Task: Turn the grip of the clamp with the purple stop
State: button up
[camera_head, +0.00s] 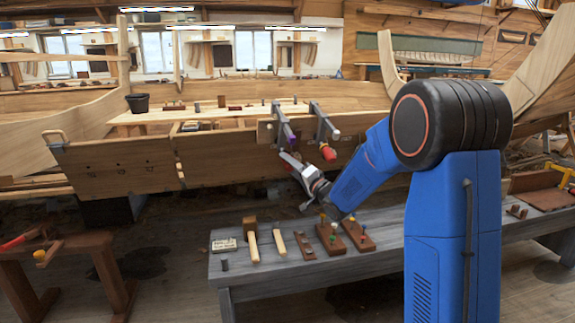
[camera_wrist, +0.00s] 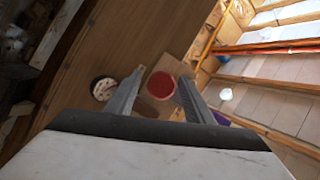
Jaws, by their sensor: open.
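Two clamps hang on the hull's upper edge in the head view. The left clamp (camera_head: 281,122) has a purple stop (camera_head: 291,138); its grip is hidden there, apparently behind my gripper. The right clamp (camera_head: 319,118) has a pale stop (camera_head: 336,133) and a red grip (camera_head: 327,152). My gripper (camera_head: 286,160) is just below the purple-stop clamp. In the wrist view, my open gripper (camera_wrist: 157,95) has a round red grip end (camera_wrist: 161,85) between its fingers; I cannot tell if they touch. A purple part (camera_wrist: 221,119) shows beside the right finger, partly hidden.
A round white and dark piece (camera_wrist: 103,88) lies left of the fingers in the wrist view. Below my arm, a grey bench (camera_head: 228,268) holds mallets and small wooden blocks. The planked hull (camera_head: 120,168) stands behind the gripper. A black bucket (camera_head: 138,103) is farther left.

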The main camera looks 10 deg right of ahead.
jog(key=v, duration=1.6)
jog(key=shift+s, duration=0.2)
dwell(0.6)
jog(key=s+a+r+n+h, duration=0.2)
jog(key=a+r+n+h, duration=0.1)
jog(key=a+n+h, duration=0.4)
jog(key=shift+n+h, duration=0.4)
jog(key=shift+n, duration=0.1)
jog(key=w, duration=1.6)
jog(key=shift+w+r, duration=0.15)
jog(key=shift+r, duration=0.05)
jog(key=c, duration=1)
